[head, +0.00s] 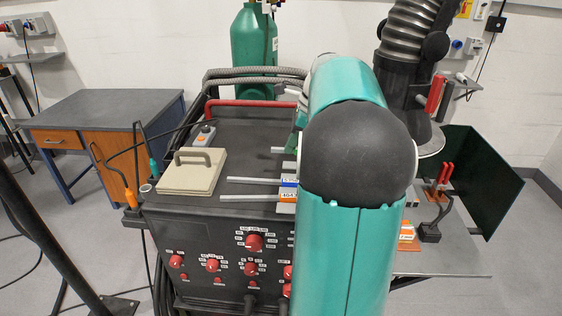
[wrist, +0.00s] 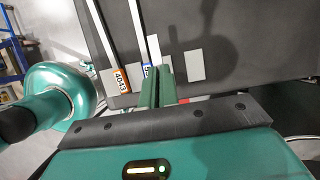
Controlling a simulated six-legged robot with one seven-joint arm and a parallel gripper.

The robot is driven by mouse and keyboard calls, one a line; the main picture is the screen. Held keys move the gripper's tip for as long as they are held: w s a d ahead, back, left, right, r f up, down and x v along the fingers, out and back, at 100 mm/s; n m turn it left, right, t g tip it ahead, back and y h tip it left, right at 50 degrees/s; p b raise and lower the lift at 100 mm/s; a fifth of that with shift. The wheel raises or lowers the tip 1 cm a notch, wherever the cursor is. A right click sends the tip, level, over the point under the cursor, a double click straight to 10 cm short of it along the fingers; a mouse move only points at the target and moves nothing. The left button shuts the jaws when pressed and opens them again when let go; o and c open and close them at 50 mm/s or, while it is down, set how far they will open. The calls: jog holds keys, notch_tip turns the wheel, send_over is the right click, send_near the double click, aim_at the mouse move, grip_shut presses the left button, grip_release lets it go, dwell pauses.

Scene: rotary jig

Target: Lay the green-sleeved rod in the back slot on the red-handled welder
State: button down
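The welder (head: 160,230) is a dark box with a red handle (head: 255,103) across its back. An orange-sleeved rod (head: 250,197) and a blue-sleeved rod (head: 253,180) lie on its top. A third pale rod, the green-sleeved one (head: 278,149), pokes out left from behind my arm; most of it is hidden. In the wrist view my gripper (wrist: 158,84) is above the top, its green fingers close together and apparently shut on this rod's sleeve, though sleeve and fingers are hard to separate. Two bare pale patches (wrist: 195,65) lie right of the blue-sleeved rod, no rod on them.
A beige box (head: 192,172) with a handle and a small grey device (head: 205,136) stand on the welder's left side. A green gas cylinder (head: 254,50) stands behind.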

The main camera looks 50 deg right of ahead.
send_near(277, 171)
jog(key=shift+w+a+f, duration=0.6)
jog(key=shift+a+f, duration=0.3)
jog(key=shift+w+f, duration=0.2)
jog(key=shift+f, duration=0.75)
jog(key=shift+w+f, duration=0.2)
jog(key=shift+f, duration=0.7)
jog(key=shift+f, duration=0.15)
jog(key=c, duration=1.7)
grip_release()
jog(key=v, duration=1.2)
